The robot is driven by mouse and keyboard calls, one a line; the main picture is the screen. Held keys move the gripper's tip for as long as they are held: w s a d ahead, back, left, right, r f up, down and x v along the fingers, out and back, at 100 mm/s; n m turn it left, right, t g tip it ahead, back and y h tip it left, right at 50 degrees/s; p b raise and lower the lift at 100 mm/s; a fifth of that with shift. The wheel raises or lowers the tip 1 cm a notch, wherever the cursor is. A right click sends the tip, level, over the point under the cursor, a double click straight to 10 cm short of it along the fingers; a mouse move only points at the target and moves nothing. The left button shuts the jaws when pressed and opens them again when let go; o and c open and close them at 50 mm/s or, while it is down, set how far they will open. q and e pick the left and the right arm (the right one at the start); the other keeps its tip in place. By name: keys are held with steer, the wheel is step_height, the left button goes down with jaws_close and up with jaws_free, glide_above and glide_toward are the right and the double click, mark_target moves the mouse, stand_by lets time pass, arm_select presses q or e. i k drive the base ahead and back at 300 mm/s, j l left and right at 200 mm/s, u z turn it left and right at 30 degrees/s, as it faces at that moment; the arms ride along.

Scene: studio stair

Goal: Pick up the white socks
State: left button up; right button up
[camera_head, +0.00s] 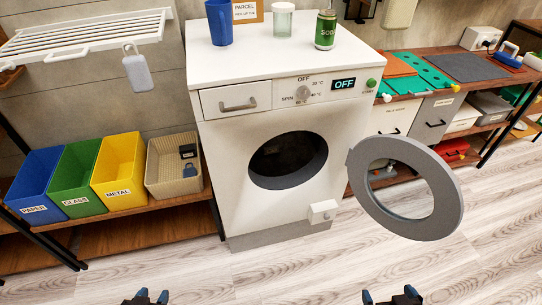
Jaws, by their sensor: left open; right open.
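I cannot make out any white socks in this view. The white washing machine (230,150) stands in the middle with its round grey door (447,205) swung open to the right. Its drum opening (288,160) is dark, and I cannot tell what lies inside. My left gripper (147,297) is at the bottom edge, left of centre, open and apart from everything. My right gripper (392,296) is at the bottom edge, right of centre, open, below the open door.
Blue, green and yellow bins (118,172) and a beige basket (173,166) stand on a low shelf at left. A blue cup (219,22), a jar (283,20) and a green can (325,30) stand on the machine. A cluttered shelf (405,98) is at right. The front floor (270,275) is clear.

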mark_target(272, 146)
steer(key=k, duration=0.65)
steer(key=i+j+u, duration=0.1)
steer(key=i+j, duration=0.25)
steer(key=i+j+u, duration=0.1)
steer(key=i+j, duration=0.2)
steer(key=i, duration=0.2)
steer(key=i+j, duration=0.3)
steer(key=i, duration=0.15)
steer(key=i+j+u, duration=0.15)
steer(key=i+j, duration=0.15)
steer(key=i, duration=0.1)
